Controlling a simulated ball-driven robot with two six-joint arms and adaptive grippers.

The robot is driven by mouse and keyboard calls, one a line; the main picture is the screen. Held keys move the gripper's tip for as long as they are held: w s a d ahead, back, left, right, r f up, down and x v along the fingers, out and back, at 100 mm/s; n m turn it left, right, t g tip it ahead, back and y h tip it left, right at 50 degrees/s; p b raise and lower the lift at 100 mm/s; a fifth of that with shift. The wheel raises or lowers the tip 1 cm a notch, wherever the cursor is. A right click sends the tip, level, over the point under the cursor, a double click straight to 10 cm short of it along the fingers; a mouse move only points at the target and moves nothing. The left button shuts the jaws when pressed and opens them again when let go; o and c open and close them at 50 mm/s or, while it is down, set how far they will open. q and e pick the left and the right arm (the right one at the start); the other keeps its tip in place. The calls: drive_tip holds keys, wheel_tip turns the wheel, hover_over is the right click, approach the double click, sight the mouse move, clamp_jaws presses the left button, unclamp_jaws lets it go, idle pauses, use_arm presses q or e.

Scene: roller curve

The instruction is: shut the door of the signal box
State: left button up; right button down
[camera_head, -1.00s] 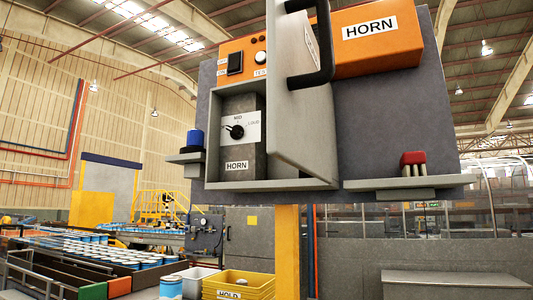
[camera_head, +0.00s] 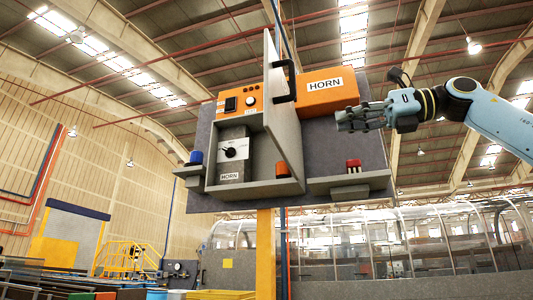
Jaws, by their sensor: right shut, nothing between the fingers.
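The signal box (camera_head: 228,183) is an open grey box on a dark back panel, under an orange strip with a switch and knobs. Its grey door (camera_head: 284,112) stands open, swung out toward me, with a black handle (camera_head: 283,80) near its upper edge on the right face. My right gripper (camera_head: 343,119) is shut and empty, pointing left, to the right of the door and below the orange HORN housing (camera_head: 328,92). It appears apart from the door. My left gripper is out of view.
A blue cylinder (camera_head: 196,157) stands on a small left shelf. A red block (camera_head: 353,165) sits on the right shelf (camera_head: 352,181), below my right gripper. An orange part (camera_head: 282,170) shows near the door's lower edge. A yellow post (camera_head: 266,240) stands below the panel.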

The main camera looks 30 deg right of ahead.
drive_tip(key=p, duration=0.8)
approach(270, 127)
drive_tip(key=x, duration=0.2)
drive_tip(key=p+x, duration=0.1)
drive_tip(key=x, duration=0.3)
drive_tip(key=shift+a+r+p, duration=0.1)
drive_tip(key=shift+p, duration=0.3)
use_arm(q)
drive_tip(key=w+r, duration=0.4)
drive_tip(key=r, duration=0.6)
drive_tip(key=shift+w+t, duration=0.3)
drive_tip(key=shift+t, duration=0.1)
use_arm(e)
drive_tip(key=shift+w+a, duration=0.35)
drive_tip(key=shift+w, duration=0.1)
use_arm(q)
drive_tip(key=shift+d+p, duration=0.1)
drive_tip(key=shift+p, duration=0.2)
